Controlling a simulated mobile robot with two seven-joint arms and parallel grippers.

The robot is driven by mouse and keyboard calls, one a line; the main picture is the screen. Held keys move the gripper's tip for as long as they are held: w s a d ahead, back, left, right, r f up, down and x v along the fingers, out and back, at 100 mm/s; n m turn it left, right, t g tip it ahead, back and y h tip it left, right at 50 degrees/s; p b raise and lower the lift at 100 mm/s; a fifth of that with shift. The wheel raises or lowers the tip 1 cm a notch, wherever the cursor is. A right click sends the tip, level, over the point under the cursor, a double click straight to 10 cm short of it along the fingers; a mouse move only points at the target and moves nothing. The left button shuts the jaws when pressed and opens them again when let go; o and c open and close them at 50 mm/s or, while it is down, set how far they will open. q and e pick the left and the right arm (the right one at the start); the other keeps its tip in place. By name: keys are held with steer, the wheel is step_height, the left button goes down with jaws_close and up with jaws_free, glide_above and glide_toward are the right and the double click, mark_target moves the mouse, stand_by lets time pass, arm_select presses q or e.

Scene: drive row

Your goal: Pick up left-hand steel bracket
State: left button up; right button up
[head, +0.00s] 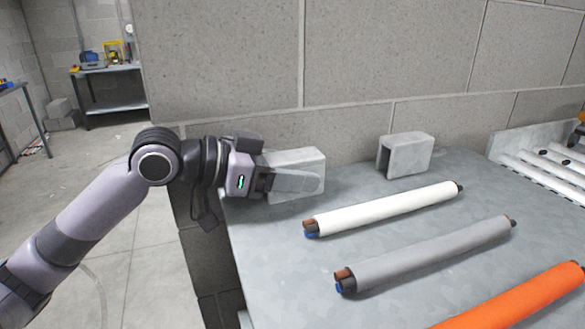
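The left-hand steel bracket (298,157) is a pale grey block-like piece standing at the left end of the grey worktop, near the block wall. My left gripper (308,181) comes in from the left at the bracket. One grey finger lies across the bracket's near side and hides part of it. The other finger is not visible, so I cannot tell whether the gripper is closed on the bracket. A second steel bracket (408,154), shaped like an upside-down U, stands apart to the right. My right gripper is not in view.
White (385,209), grey (430,253) and orange (520,300) cable-like tubes lie slanted on the worktop (285,265). A tray with white rods (535,172) is at the right. The block wall (220,60) rises behind. Bare worktop lies between the brackets.

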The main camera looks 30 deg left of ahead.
arm_select(q)
steer(key=c, duration=0.6)
steer(key=shift+c, duration=0.2)
